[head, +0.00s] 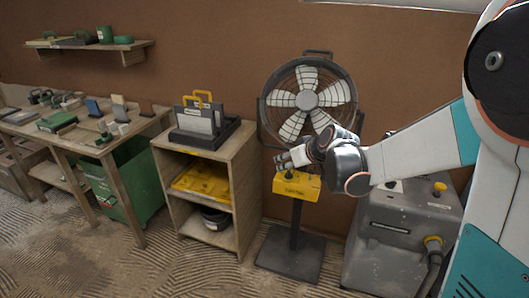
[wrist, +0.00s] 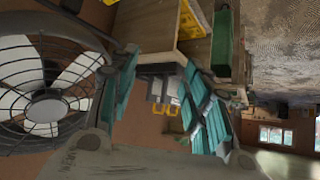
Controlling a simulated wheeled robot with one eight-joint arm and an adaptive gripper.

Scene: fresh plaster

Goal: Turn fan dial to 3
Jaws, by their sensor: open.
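The fan (head: 308,99) stands against the brown wall on a dark post and flat base. Its yellow control box (head: 299,188) sits on the post below the cage. A small dark dial (head: 289,174) shows at the top of the box; its setting is too small to read. My gripper (head: 282,161) is open, just above the box's left part and in front of the cage's lower edge. I see no contact with the dial. In the wrist view, my gripper's teal fingers (wrist: 160,88) are spread with nothing between them. The fan (wrist: 47,100) fills the left there; the dial is not visible.
A wooden shelf unit (head: 241,177) with a dark tool holder (head: 204,136) on top stands left of the fan. A grey machine (head: 398,242) with a hose stands close on the right. A workbench with tools (head: 103,149) is farther left. Bare floor lies in front.

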